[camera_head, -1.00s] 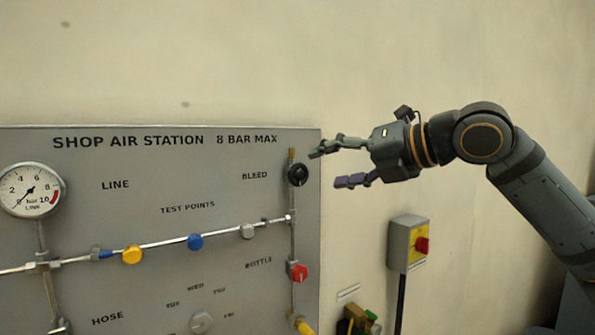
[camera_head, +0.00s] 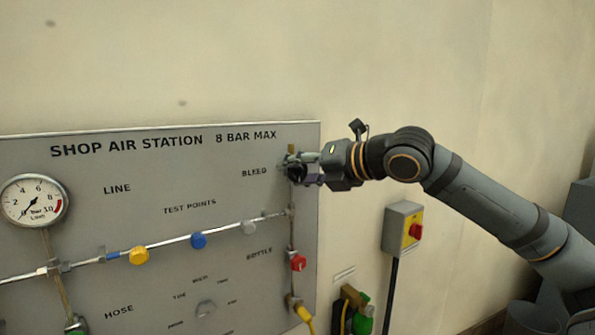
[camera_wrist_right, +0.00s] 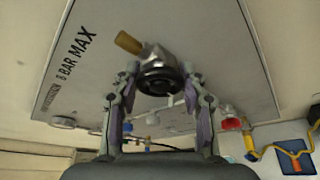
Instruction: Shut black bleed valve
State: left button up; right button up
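The black bleed valve knob (camera_head: 294,171) is at the panel's upper right, beside the BLEED label, partly hidden by my right gripper (camera_head: 304,171). In the right wrist view the round black knob (camera_wrist_right: 158,81) sits between the two fingertips of my right gripper (camera_wrist_right: 160,78), one finger on each side. The fingers are spread about as wide as the knob. I cannot tell whether they press on it. A brass outlet (camera_wrist_right: 128,43) sticks out of the valve body. My left gripper is not in view.
The grey panel (camera_head: 90,175) carries a gauge (camera_head: 33,201), yellow (camera_head: 139,255) and blue (camera_head: 198,240) test-point caps and a red bottle knob (camera_head: 298,263) below the bleed valve. A yellow switch box (camera_head: 404,229) is on the wall at right. The wall above is clear.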

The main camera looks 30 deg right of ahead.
jog(key=c, duration=0.5)
